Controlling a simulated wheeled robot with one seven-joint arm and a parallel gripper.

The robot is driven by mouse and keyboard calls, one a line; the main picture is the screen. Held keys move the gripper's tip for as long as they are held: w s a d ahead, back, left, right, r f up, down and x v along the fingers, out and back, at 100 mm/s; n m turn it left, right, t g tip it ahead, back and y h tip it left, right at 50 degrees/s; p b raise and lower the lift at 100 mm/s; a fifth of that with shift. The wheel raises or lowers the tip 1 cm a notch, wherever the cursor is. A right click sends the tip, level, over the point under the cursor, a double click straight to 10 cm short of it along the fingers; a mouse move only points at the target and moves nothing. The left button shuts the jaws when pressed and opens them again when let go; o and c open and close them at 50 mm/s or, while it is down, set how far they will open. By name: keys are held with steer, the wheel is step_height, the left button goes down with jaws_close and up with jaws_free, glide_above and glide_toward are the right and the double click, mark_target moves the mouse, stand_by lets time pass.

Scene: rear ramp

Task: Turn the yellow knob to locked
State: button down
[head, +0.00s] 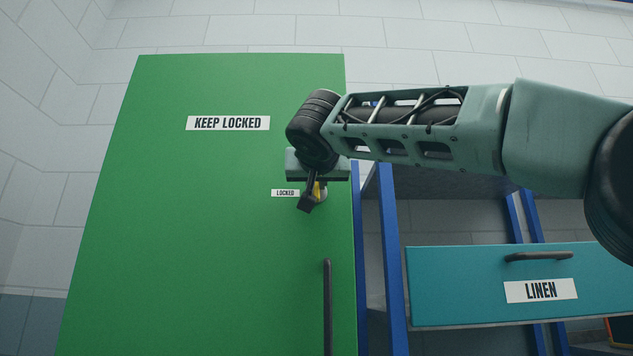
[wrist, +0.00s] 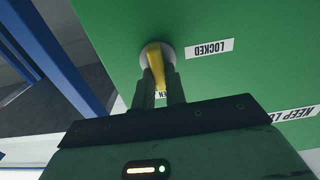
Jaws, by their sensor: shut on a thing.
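The yellow knob (head: 317,189) sits on a round pale base near the right edge of the green door (head: 200,260). It also shows in the wrist view (wrist: 154,62). My gripper (head: 310,196) is shut on the knob, with one finger on each side. In the wrist view its bar runs from the base toward a partly hidden label ending in "EN" (wrist: 160,95), not toward the "LOCKED" label. The "LOCKED" label (head: 285,193) is left of the knob in the head view and right of it in the wrist view (wrist: 209,48).
A dark vertical handle (head: 327,305) stands below the knob. A "KEEP LOCKED" sign (head: 228,123) is higher on the door. To the right are blue posts (head: 393,260) and a teal drawer (head: 450,285) marked "LINEN". The door's left part is clear.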

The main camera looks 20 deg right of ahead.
steer(key=shift+n, duration=0.3)
steer(key=n+p, duration=0.1)
steer(key=n, duration=0.4)
steer(key=n+p, duration=0.1)
steer(key=n, duration=0.5)
steer(key=a+f+n+p, duration=0.1)
steer(key=n+p, duration=0.1)
steer(key=n, duration=0.4)
steer(key=shift+w, duration=0.15)
steer(key=shift+f, duration=0.1)
stand_by(0.3)
steer(key=c, duration=1.4)
jaws_free()
steer(key=shift+a, duration=0.1)
steer(key=shift+c, duration=0.2)
